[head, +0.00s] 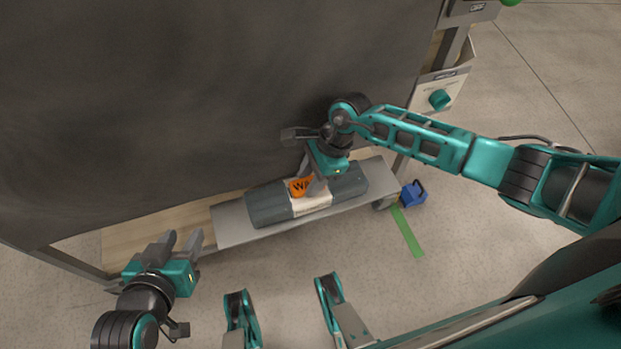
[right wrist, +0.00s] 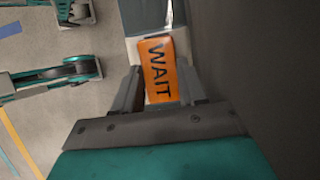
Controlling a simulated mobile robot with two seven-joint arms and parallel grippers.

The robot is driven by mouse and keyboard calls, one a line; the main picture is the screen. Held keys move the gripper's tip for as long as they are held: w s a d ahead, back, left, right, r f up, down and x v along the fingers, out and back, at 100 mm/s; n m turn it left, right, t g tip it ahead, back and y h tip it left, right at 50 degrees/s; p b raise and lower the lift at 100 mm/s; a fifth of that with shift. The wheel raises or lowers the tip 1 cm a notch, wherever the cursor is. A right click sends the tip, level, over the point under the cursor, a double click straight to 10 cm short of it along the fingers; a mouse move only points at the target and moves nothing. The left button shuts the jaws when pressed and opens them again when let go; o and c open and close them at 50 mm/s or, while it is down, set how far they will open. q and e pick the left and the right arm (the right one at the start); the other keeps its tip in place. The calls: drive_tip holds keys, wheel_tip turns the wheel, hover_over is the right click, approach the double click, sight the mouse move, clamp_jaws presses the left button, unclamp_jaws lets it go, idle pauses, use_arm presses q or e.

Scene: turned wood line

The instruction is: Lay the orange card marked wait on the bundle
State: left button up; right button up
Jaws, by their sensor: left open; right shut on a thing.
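The orange card marked WAIT (right wrist: 158,70) is between the fingers of my right gripper (right wrist: 160,90), which is shut on it. In the head view a corner of the card (head: 297,187) shows beside my right gripper (head: 312,180), over the bundle. The bundle (head: 268,205) is a dark grey roll with a pale band (head: 313,205) around its middle, lying on a grey shelf. I cannot tell whether the card touches the band. My left gripper (head: 187,243) is open and empty, left of the shelf.
The grey shelf (head: 235,226) sits low under a large dark panel (head: 200,90). A blue block-like object (head: 413,194) and a green floor strip (head: 407,232) are to the right. A box with a teal knob (head: 439,98) is on the frame.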

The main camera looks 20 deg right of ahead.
drive_tip(key=shift+f, duration=0.25)
drive_tip(key=o, duration=1)
